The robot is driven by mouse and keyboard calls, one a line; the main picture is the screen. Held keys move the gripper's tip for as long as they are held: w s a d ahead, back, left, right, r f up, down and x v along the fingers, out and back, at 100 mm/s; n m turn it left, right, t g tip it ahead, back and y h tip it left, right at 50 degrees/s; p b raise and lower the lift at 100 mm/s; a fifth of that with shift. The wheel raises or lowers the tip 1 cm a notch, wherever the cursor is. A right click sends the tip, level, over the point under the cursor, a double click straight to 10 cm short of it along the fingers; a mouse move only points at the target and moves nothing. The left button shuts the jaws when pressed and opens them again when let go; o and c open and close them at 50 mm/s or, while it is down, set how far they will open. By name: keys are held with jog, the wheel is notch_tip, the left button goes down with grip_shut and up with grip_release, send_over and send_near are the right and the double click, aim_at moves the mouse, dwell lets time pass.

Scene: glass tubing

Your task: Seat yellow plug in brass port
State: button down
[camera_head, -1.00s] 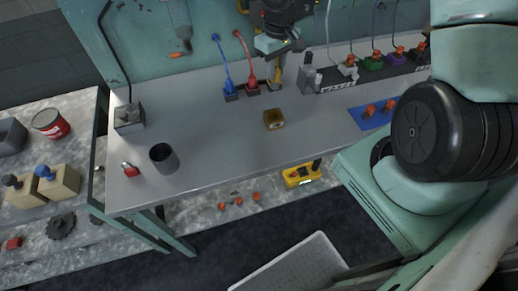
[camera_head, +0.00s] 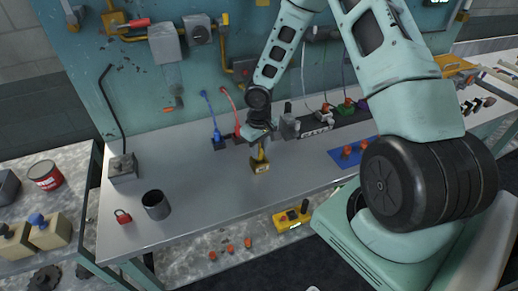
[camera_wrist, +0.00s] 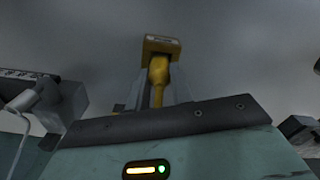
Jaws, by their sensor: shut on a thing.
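The brass port (camera_head: 260,167) is a small yellow-brown block standing on the grey bench. My gripper (camera_head: 261,146) is right above it, pointing down, and is shut on the yellow plug (camera_wrist: 158,76). In the wrist view, the plug lies between the fingers and its far end meets the labelled brass port (camera_wrist: 163,45). The meeting point is dark, so I cannot tell how deep the plug sits. In the head view, my gripper mostly hides the plug.
A blue plug (camera_head: 218,139) and a red plug stand behind and to the left. A grey connector block (camera_head: 289,126) and a socket strip stand behind to the right. A blue mat (camera_head: 351,152) lies right.

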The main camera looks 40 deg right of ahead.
jog(key=shift+f, duration=0.25)
jog(key=shift+f, duration=0.15)
jog(key=c, duration=1.2)
grip_release()
jog(key=shift+c, duration=0.2)
jog(key=shift+r, duration=0.2)
